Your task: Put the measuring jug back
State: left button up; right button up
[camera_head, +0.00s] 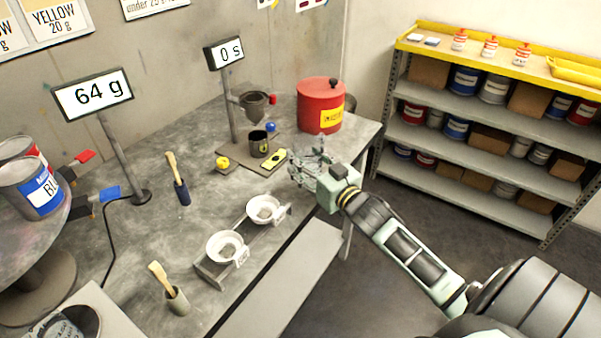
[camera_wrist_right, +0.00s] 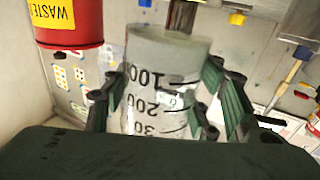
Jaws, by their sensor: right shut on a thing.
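The measuring jug (camera_wrist_right: 160,85) is a clear, greyish vessel with black marks reading 100 and 200. In the right wrist view it stands between the fingers of my right gripper (camera_wrist_right: 165,105), which is shut on it. In the head view the right gripper (camera_head: 308,172) is over the far right part of the bench, just in front of the red waste can (camera_head: 318,108). The see-through jug is hard to make out there against the fingers. I cannot tell whether it touches the bench. My left gripper is not in view.
The grey bench (camera_head: 140,225) also carries a stand with a funnel (camera_head: 257,103), a dark cup (camera_head: 259,143), two white bowls on a rack (camera_head: 227,246) and brushes in holders (camera_head: 177,300). A paint shelf (camera_head: 480,120) stands at right. Bare bench lies left of the bowls.

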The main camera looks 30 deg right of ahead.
jog(key=shift+w+a+f, duration=0.5)
jog(key=shift+w+a, duration=0.05)
jog(key=shift+w, duration=0.05)
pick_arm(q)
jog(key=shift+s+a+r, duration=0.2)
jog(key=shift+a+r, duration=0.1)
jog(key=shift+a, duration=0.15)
pick_arm(e)
jog(key=shift+f, duration=2.05)
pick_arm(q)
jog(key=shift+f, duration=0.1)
pick_arm(e)
jog(key=o, duration=1.3)
jog(key=shift+f, duration=0.1)
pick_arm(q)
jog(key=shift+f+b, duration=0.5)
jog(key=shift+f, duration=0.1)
pick_arm(e)
jog(key=s, duration=1.2)
